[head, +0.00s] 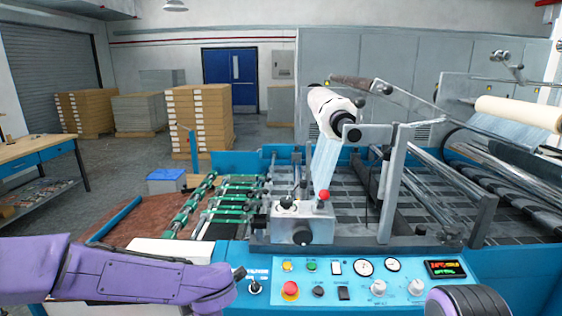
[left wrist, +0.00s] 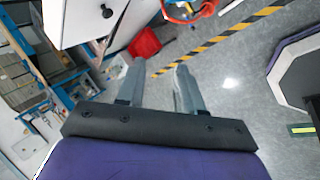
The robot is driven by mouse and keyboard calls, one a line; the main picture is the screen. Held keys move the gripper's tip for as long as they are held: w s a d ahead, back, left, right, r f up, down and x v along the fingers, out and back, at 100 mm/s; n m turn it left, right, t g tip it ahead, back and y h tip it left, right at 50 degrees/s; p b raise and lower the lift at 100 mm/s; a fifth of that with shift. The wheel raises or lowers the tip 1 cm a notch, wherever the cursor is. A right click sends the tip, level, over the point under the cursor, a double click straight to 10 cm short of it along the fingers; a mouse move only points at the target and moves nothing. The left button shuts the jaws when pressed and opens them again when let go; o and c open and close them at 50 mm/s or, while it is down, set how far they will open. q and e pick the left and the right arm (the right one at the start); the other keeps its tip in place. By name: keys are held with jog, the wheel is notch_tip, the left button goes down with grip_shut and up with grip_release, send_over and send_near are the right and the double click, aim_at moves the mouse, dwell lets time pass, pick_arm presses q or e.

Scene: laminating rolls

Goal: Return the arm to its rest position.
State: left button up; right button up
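My left arm (head: 150,275) is purple and comes in from the left in the head view, low in front of the blue machine. Its gripper does not show in that view. In the left wrist view my left gripper (left wrist: 158,88) has its two grey fingers apart, with only grey floor between them. It is empty and touches nothing that I can see. My right gripper is not in view. A dark, rounded part with purple at its edge shows at the bottom right of the head view.
The machine's blue control panel (head: 330,280) has a red button (head: 290,289), knobs and dials. A film roll (head: 332,107) sits above its bed. A workbench (head: 35,150) stands left. In the left wrist view are a red box (left wrist: 145,43) and striped floor tape (left wrist: 215,40).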

pick_arm(q)
jog(key=s+a+f+m+t+b, duration=0.1)
jog(key=s+a+f+m, duration=0.1)
jog(key=s+f+m, duration=0.35)
jog(key=s+a+f+m+b, duration=0.1)
jog(key=s+f+m, duration=0.1)
jog(key=f, duration=0.7)
jog(key=s+a+f+m+t+b, duration=0.1)
jog(key=s+a+f+m, duration=0.2)
jog(key=f, duration=0.4)
jog(key=s+a+f+m+g+b, duration=0.2)
jog(key=s+f+m, duration=0.2)
jog(key=s, duration=0.6)
jog(key=s+a+f+m+g+h+b, duration=0.1)
jog(key=s+a+f+m+b, duration=0.1)
jog(key=s+f, duration=0.5)
jog(key=s+a+m, duration=0.1)
jog(key=s+m, duration=0.1)
jog(key=s, duration=0.2)
jog(key=shift+s+f+g, duration=0.2)
jog(key=shift+g, duration=0.2)
